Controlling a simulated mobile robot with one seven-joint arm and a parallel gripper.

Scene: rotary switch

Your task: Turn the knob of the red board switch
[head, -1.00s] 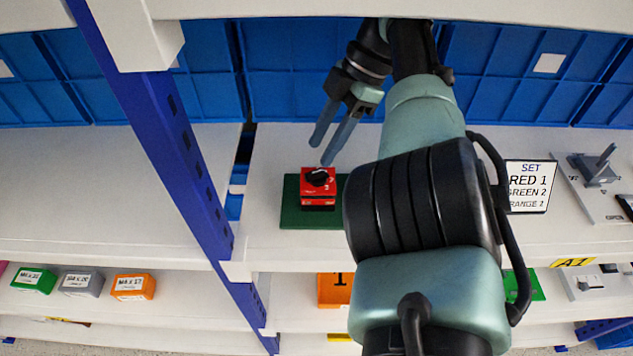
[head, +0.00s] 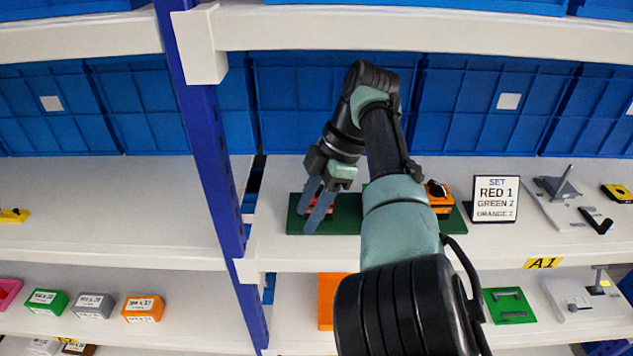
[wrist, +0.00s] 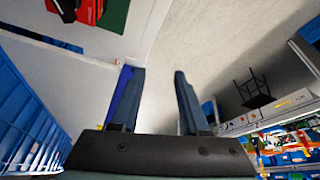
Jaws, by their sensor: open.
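The red switch (head: 330,211) sits on the dark green board (head: 347,225) on the upper shelf. In the head view my fingers cover most of it, and its knob is hidden. In the wrist view the red switch (wrist: 90,10) and part of the green board (wrist: 114,14) show at the top left edge, with a black part beside the red. My gripper (head: 308,221) is open, its fingers pointing down in front of the switch. In the wrist view the space between the fingertips (wrist: 157,74) is empty, and the switch lies outside it. I cannot tell whether a finger touches it.
A sign (head: 495,200) reads "SET RED 1, GREEN 2, ORANGE 2". An orange switch (head: 439,197) with a black knob stands right of my arm. A blue post (head: 203,140) rises to the left. Blue bins (head: 300,95) line the back. An upper beam (head: 400,30) runs overhead.

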